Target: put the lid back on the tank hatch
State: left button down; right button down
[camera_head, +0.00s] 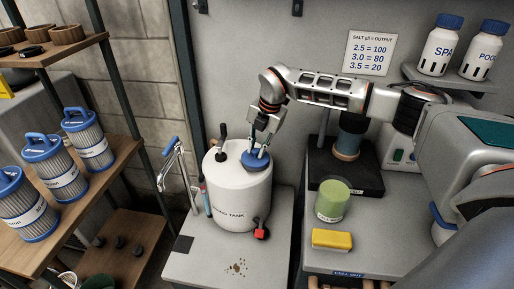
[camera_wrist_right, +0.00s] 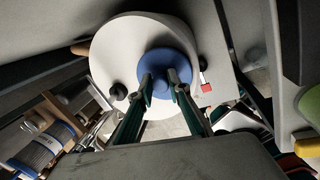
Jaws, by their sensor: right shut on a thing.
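The white dosing tank (camera_head: 236,196) stands on a grey bench. The blue lid (camera_head: 256,160) is at the right of the tank's top, where the hatch would be. My right gripper (camera_head: 260,148) points down from above and is shut on the lid's middle. In the right wrist view the blue lid (camera_wrist_right: 166,72) lies between the two fingertips (camera_wrist_right: 164,82), over the white tank top (camera_wrist_right: 120,50). The hatch opening is hidden under the lid, so I cannot tell whether the lid is seated. My left gripper is not in view.
A shelf with several filter cartridges (camera_head: 56,175) stands at the left.

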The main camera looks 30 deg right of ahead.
jog(key=c, duration=1.8)
grip_release()
jog(key=shift+o, duration=0.4)
jog(key=o, duration=0.4)
jog(key=shift+w+p+v, duration=0.2)
jog(key=shift+p+v, duration=0.3)
jog(key=shift+v, duration=0.65)
jog(key=shift+a+r, duration=0.1)
jog(key=shift+r, duration=2.35)
